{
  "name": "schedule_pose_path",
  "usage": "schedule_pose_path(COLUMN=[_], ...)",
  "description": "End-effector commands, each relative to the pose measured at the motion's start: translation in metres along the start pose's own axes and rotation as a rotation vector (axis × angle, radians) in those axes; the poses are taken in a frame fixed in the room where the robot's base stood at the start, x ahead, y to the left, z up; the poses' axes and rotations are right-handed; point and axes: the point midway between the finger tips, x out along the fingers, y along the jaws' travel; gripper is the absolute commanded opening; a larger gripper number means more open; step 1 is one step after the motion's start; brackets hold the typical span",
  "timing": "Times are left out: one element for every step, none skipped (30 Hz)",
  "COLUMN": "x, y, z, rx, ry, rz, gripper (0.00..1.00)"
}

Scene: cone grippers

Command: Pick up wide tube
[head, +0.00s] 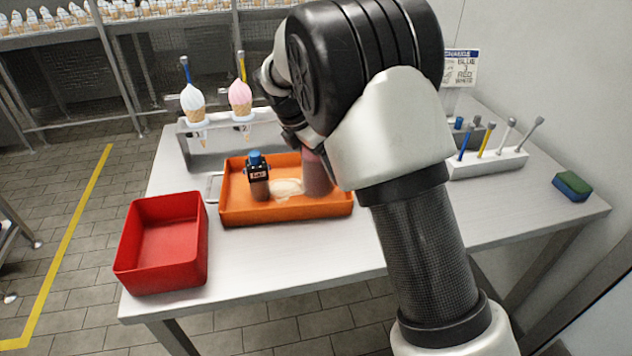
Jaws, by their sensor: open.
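A wide mauve-brown cylinder (316,180), which looks like the wide tube, stands in the right part of the orange tray (245,217). My arm hides its right side and top. My gripper (297,140) is open, above and just left of the cylinder's upper part; its fingertips are largely hidden behind my arm. I cannot tell whether it touches the cylinder. A narrower brown tube with a blue cap and a dark labelled collar (258,178) stands in the tray's left part.
A pale puddle (287,188) lies between the tubes. A red bin (160,250) stands front left. Two ice cream cones (193,100) (240,96) stand in a holder behind the tray. A white rack of colored sticks (485,163) and a green-blue sponge (572,186) are right. The table's front right is clear.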

Motion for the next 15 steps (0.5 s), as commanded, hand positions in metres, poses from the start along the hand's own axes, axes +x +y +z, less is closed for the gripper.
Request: schedule_pose_path(x=[0.0067, 0.0081, 0.0087, 0.0086, 0.0083, 0.008, 0.008, 0.0079, 0.0079, 0.0079, 0.0079, 0.0079, 0.0079, 0.0079, 0.0079], y=[-0.0001, 0.0001, 0.0002, 0.0003, 0.0003, 0.0003, 0.0002, 0.0002, 0.0002, 0.0002, 0.0002, 0.0002, 0.0002, 0.0002, 0.0002], z=[-0.0005, -0.0003, 0.0, 0.0001, 0.0003, 0.0003, 0.0003, 0.0003, 0.0003, 0.0003, 0.0003, 0.0003, 0.0002, 0.0002, 0.0002], rx=[0.0, 0.0, 0.0, 0.0, 0.0, 0.0, 0.0, 0.0, 0.0, 0.0, 0.0, 0.0, 0.0, 0.0, 0.0], ry=[0.0, 0.0, 0.0, 0.0, 0.0, 0.0, 0.0, 0.0, 0.0, 0.0, 0.0, 0.0, 0.0, 0.0, 0.0], rz=[0.0, 0.001, 0.002, 0.002, 0.002, 0.002, 0.002, 0.002, 0.002, 0.002, 0.002, 0.002, 0.002, 0.002, 0.002], gripper=[0.76, 0.76, 0.76, 0.76, 0.76, 0.76, 0.76, 0.76, 0.71, 0.66, 0.61, 0.54, 0.49, 0.44, 0.37])
